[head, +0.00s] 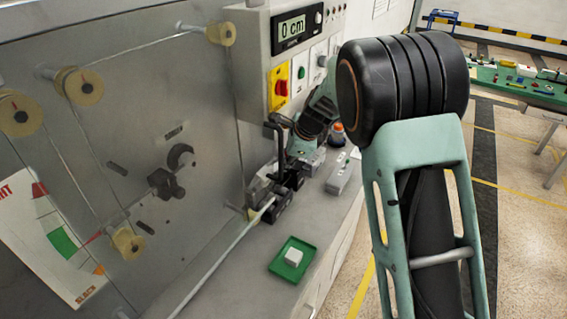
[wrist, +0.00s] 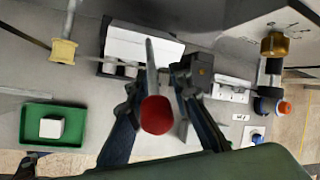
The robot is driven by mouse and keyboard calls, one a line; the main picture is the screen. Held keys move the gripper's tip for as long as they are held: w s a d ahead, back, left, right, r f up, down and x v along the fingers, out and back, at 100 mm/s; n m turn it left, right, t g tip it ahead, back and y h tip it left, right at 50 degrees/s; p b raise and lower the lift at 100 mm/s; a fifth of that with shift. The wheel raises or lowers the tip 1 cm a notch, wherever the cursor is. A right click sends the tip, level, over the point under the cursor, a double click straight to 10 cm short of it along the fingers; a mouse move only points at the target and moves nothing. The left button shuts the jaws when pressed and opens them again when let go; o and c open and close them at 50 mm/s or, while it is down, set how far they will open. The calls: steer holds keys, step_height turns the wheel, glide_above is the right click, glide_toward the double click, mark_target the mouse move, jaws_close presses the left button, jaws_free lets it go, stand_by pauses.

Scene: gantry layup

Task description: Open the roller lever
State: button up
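In the wrist view, a metal lever with a red knob (wrist: 157,115) points toward the camera, in front of a white block-shaped part (wrist: 140,45). My gripper (wrist: 162,88) is open, with one dark finger on each side of the lever. The left finger is close to the knob, and a gap shows on the right; I cannot tell whether either finger touches. In the head view, my gripper (head: 290,172) is down at the black roller unit (head: 268,198) on the ledge. The red knob is hidden there.
A green tray (head: 275,266) with a white block (head: 293,257) lies on the ledge in front. A grey box (head: 343,178) and an orange-topped item (head: 337,132) stand behind my gripper. The control panel (head: 290,60) reads 0 cm. Yellow rollers (head: 84,86) project from the upright metal plate.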

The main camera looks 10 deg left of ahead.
steer(key=shift+s+d+r, duration=0.15)
steer(key=v, duration=1.1)
steer(key=shift+s+d+r, duration=0.1)
steer(key=shift+s+r, duration=0.05)
steer(key=shift+r, duration=0.1)
